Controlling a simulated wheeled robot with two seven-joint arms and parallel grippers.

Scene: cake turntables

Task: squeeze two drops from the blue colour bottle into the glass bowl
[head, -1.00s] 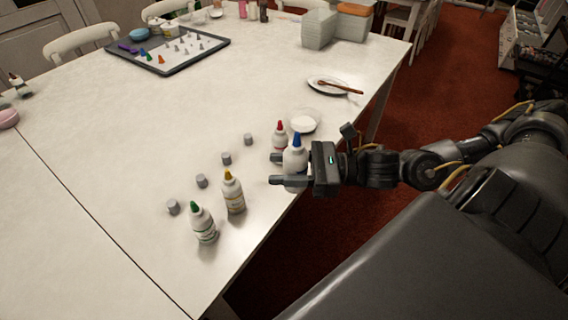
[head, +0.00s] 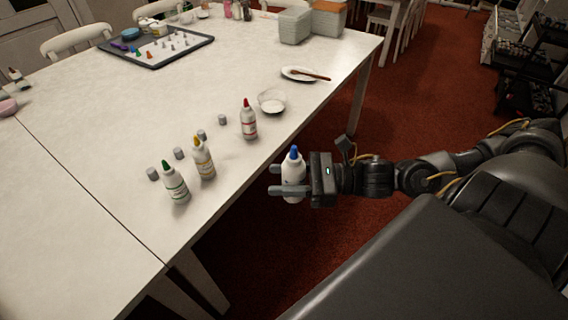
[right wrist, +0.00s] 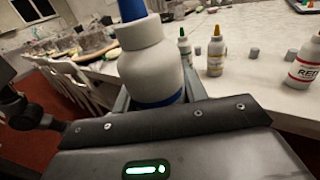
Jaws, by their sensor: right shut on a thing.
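The blue colour bottle (head: 294,178), white with a blue cap, is upright in my right gripper (head: 279,180). The gripper is shut around its body and holds it over the red floor, just off the table's right edge. In the right wrist view the bottle (right wrist: 150,62) fills the space between the fingers, its tip cut off by the top of the picture. The glass bowl (head: 271,107) stands on the table near its right edge, above and left of the gripper in the head view, with something white in it. My left gripper does not show.
Red (head: 249,122), yellow (head: 203,160) and green (head: 175,184) bottles stand along the table's near edge, with several small grey caps beside them. A plate (head: 292,73) with a brown stick lies beyond the bowl. A tray (head: 200,43) with cones lies further back.

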